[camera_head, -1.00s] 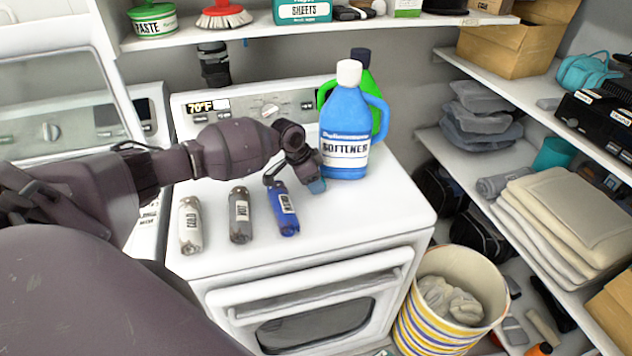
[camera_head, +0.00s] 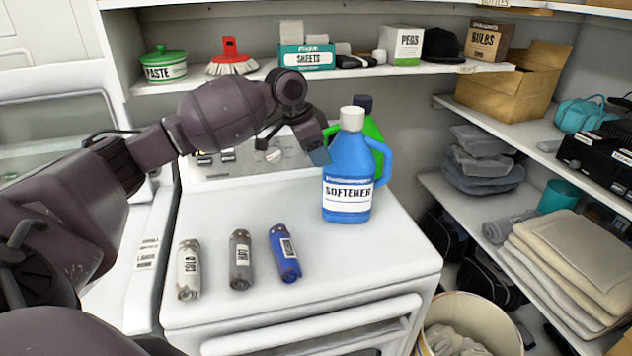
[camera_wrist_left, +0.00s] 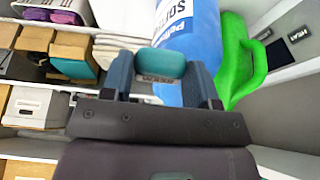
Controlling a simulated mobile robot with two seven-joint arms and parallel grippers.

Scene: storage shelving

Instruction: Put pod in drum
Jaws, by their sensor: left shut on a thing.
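My left gripper (camera_head: 318,150) is raised above the white machine's top (camera_head: 270,215), just left of the blue softener bottle (camera_head: 347,165). In the left wrist view its two blue fingers (camera_wrist_left: 163,82) are shut on a small rounded teal pod (camera_wrist_left: 160,63). In the head view the pod is mostly hidden by the gripper. The drum's inside is not visible. The left machine (camera_head: 150,230) stands beside the white one, with a windowed lid or panel (camera_head: 60,125) above it. My right gripper is out of view.
A green bottle (camera_head: 373,135) is behind the softener. A shelf (camera_head: 400,77) hangs above; a bin (camera_head: 470,310) stands at front right.

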